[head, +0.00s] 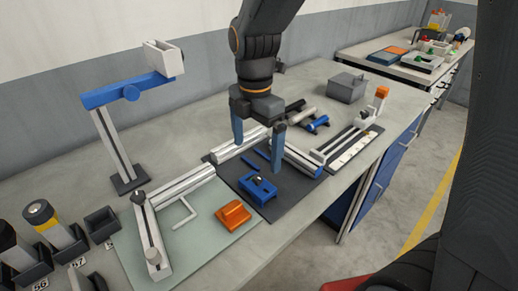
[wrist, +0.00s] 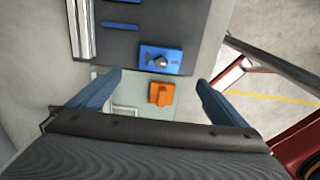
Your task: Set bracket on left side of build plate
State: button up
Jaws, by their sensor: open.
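My gripper (head: 257,158) is open and empty, fingers pointing down above the dark plate. In the wrist view its fingertips (wrist: 159,80) stand wide apart. A blue block-like part (head: 258,188) with a dark knob lies on the dark plate (head: 285,193); it also shows in the wrist view (wrist: 160,59). An orange bracket-like part (head: 233,214) lies on the pale green plate (head: 205,252), and in the wrist view (wrist: 161,94) it sits between and beyond the fingers. Neither part is touched. I cannot tell which plate is the build plate.
Silver rails (head: 182,184) lie along both plates. A blue-armed stand (head: 120,150) rises at the left, near several bottles in dark holders (head: 58,232). A grey box (head: 347,87) and an orange-topped fixture (head: 368,112) stand at the back right.

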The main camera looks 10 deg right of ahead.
jog(key=s+d+f+m, duration=0.2)
jog(key=s+d+m, duration=0.2)
jog(key=m, duration=0.8)
jog(key=s+d+f+m+t, duration=0.1)
jog(key=s+d+f+m, duration=0.2)
jog(key=d+m, duration=0.5)
jog(key=shift+s+d+m, duration=0.25)
jog(key=shift+s+m, duration=0.1)
jog(key=shift+m, duration=2.05)
